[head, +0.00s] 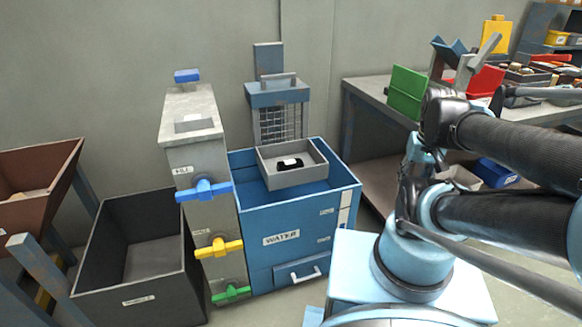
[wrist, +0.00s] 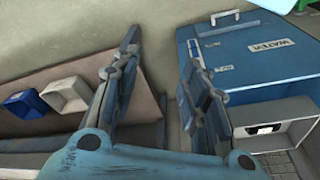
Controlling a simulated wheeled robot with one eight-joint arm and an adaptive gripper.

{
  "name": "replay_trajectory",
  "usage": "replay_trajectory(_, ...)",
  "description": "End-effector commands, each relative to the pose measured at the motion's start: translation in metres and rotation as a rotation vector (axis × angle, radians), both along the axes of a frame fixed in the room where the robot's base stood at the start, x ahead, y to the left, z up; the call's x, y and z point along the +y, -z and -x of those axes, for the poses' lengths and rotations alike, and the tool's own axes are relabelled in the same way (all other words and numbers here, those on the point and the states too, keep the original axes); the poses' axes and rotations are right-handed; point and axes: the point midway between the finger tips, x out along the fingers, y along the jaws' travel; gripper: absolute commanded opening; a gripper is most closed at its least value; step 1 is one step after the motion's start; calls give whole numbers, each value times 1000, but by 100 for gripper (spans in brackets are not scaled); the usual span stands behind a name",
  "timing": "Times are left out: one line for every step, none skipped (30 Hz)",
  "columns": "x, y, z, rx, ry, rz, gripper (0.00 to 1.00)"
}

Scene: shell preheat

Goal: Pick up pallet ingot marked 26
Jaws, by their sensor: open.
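I cannot make out an ingot marked 26 in either view. A small black piece with a white label (head: 290,164) lies in a grey tray (head: 268,179) at the top of the blue water tank. Its label is too small to read. It also shows in the wrist view (wrist: 268,130), at the lower right. My gripper (wrist: 162,45) is open, with nothing between its fingers. The grey tray is to the right of the fingers in the wrist view and apart from them.
The blue water tank (head: 250,240) stands mid-scene beside a grey column with blue, yellow and green valves (head: 218,247). A dark open bin (head: 95,270) stands left. A workbench (head: 375,95) at right carries green (head: 406,92) and red bins, partly behind my arm.

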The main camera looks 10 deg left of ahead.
Motion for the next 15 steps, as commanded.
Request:
replay_trajectory(1, -4, 6, -7, -8, -1, 58)
replay_trajectory(2, -5, 6, -7, -17, 0, 58)
replay_trajectory(3, -7, 3, -5, -36, 0, 58)
replay_trajectory(5, -10, 1, -4, -53, 0, 58)
replay_trajectory(7, -13, -3, -2, -74, 0, 58)
replay_trajectory(12, -18, -8, 2, -108, 0, 58)
replay_trajectory(15, -21, -13, 4, -137, -1, 58)
replay_trajectory(18, -26, -18, 6, -171, -1, 58)
replay_trajectory(23, -32, -24, 9, -221, -1, 58)
replay_trajectory(27, -36, -30, 13, -260, -1, 58)
replay_trajectory(31, -40, -35, 16, -299, 0, 58)
replay_trajectory(37, -45, -43, 19, -351, -2, 58)
replay_trajectory(42, -49, -49, 21, -391, -2, 58)
replay_trajectory(47, -52, -54, 23, -431, -3, 58)
replay_trajectory(53, -57, -62, 25, -483, -3, 58)
